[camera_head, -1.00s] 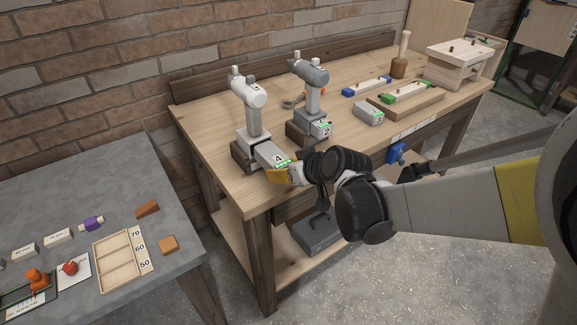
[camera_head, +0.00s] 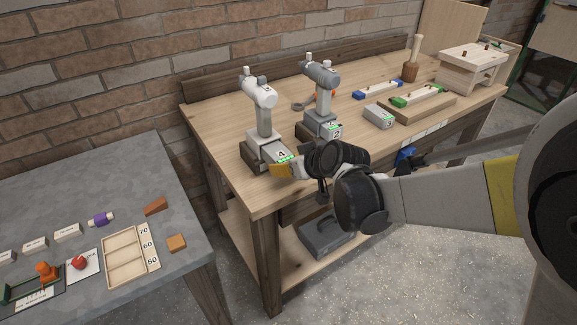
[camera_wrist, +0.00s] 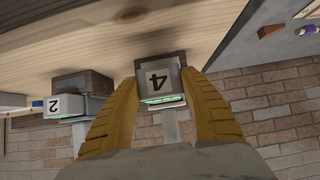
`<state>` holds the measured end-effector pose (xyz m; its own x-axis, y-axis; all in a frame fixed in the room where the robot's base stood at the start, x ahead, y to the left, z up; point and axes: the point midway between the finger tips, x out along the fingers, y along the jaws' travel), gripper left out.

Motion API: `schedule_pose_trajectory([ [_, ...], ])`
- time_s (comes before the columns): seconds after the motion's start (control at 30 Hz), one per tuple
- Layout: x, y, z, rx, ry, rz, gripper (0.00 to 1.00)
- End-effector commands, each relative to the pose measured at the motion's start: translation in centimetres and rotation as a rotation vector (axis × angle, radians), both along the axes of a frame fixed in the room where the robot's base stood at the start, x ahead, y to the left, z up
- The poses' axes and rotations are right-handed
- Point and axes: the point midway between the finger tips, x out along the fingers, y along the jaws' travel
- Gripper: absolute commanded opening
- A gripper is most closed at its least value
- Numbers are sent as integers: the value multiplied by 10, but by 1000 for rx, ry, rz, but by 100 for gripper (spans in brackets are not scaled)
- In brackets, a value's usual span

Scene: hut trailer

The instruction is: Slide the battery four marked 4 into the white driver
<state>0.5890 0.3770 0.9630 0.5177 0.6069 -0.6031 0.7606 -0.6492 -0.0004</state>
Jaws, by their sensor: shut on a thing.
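The white driver (camera_head: 262,95) stands upright in a dark holder (camera_head: 250,158) near the left end of the wooden bench. The battery marked 4 (camera_head: 278,157), grey with a green strip, sits at the front of the driver's base; I cannot tell whether it is fully seated. It also shows upside down in the wrist view (camera_wrist: 163,82). My gripper (camera_head: 281,169) is at the battery's front end. Its yellow fingers (camera_wrist: 160,112) are shut on the battery's two sides. The driver's handle is partly hidden behind the battery in the wrist view.
A grey driver (camera_head: 321,80) with battery 2 (camera_head: 333,133) stands to the right. Another battery (camera_head: 379,117) lies on the bench, with blue (camera_head: 378,89) and green (camera_head: 416,95) pieces behind it. A grey table (camera_head: 85,185) with small items stands at left.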

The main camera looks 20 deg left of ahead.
Motion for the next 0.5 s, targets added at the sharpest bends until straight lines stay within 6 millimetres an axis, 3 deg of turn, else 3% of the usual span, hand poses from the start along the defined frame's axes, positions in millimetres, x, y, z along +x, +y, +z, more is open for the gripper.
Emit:
schedule_pose_trajectory([
  [0.5, 11, 12, 0, 0, -2, 0, 10],
])
